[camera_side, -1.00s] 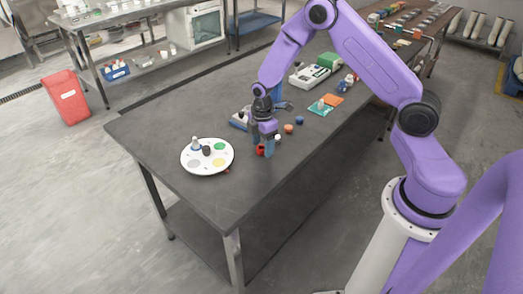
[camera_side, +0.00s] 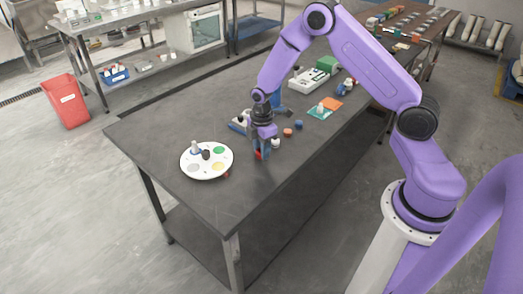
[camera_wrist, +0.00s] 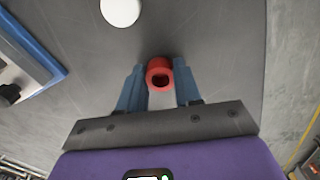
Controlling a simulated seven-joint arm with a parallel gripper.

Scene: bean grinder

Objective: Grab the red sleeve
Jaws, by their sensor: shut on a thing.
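The red sleeve (camera_wrist: 157,67) is a short hollow ring between the blue fingertips of my gripper (camera_wrist: 160,90) in the wrist view. Its dark opening shows. In the side view the red sleeve (camera_side: 258,155) shows as a small red patch, mostly covered by the fingers. My gripper (camera_side: 261,155) points down and is shut on the sleeve, low at the table top. Whether the sleeve still touches the table I cannot tell.
A round white palette (camera_side: 207,174) with coloured spots and small pieces on it lies left of my gripper. A small white round piece (camera_side: 276,142), an orange piece (camera_side: 288,132) and a blue piece (camera_side: 299,125) stand to the right. The table (camera_side: 215,205) is bare in front.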

